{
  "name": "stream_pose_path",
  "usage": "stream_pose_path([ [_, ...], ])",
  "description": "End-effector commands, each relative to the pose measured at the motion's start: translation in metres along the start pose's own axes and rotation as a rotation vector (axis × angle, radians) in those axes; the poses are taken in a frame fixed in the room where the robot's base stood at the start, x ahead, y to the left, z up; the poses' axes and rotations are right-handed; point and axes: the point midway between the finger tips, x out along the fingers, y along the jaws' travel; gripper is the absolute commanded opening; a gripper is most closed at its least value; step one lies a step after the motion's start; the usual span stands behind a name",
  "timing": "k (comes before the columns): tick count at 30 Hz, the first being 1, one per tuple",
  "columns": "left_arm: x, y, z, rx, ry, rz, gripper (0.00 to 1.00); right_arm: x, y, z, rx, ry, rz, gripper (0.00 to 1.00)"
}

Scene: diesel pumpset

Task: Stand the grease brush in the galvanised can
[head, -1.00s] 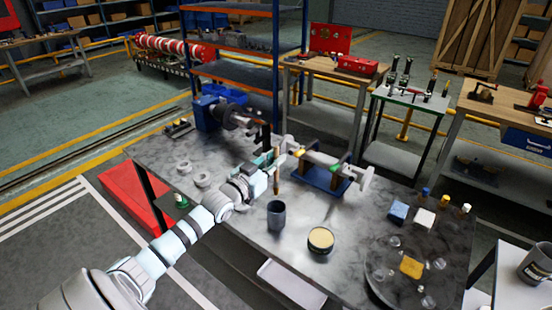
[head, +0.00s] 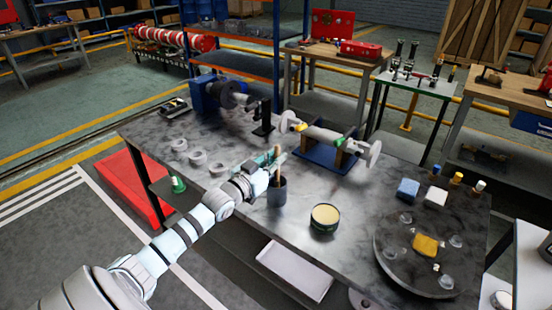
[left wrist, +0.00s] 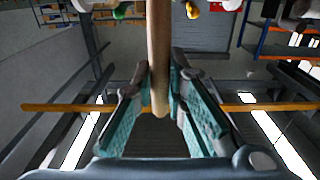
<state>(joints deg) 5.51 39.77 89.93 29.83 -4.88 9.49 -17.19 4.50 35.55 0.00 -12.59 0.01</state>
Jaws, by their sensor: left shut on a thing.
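In the left wrist view the handle (left wrist: 158,55) runs between the teal finger pads of my left gripper (left wrist: 160,90). Whether the brush touches the can's bottom cannot be told. My right gripper is not in view.
A round tin of pale grease (head: 325,217) stands right of the can. A shaft on a blue stand (head: 325,158) lies behind. Grey rings (head: 197,158) are to the left. A round dark plate (head: 420,260) with a yellow block is at the right. The bench (head: 240,125) has bare room between.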

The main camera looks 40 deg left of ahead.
Motion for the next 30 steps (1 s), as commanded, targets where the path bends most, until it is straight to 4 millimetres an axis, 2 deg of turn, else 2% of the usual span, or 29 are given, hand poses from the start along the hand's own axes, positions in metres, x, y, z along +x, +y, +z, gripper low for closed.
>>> stream_pose_path([
  [5,0.000,0.000,-0.001,0.000,0.001,0.000,0.00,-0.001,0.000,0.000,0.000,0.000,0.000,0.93],
  [6,0.000,0.000,-0.002,0.000,0.001,0.000,0.14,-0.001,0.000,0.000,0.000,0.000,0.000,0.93],
  [10,0.000,0.000,-0.002,0.000,0.001,0.000,0.35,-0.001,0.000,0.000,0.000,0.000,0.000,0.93],
  [19,0.000,0.000,-0.002,0.001,0.000,0.000,0.36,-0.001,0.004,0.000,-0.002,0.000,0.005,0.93],
  [22,0.000,0.001,-0.010,0.004,0.001,0.004,0.36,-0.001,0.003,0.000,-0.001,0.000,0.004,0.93],
  [25,0.000,0.000,-0.028,0.007,0.004,0.003,0.36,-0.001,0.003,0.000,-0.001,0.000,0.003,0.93],
  [30,0.001,-0.001,-0.073,0.005,0.004,0.001,0.36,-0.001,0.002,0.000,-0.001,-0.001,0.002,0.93],
])
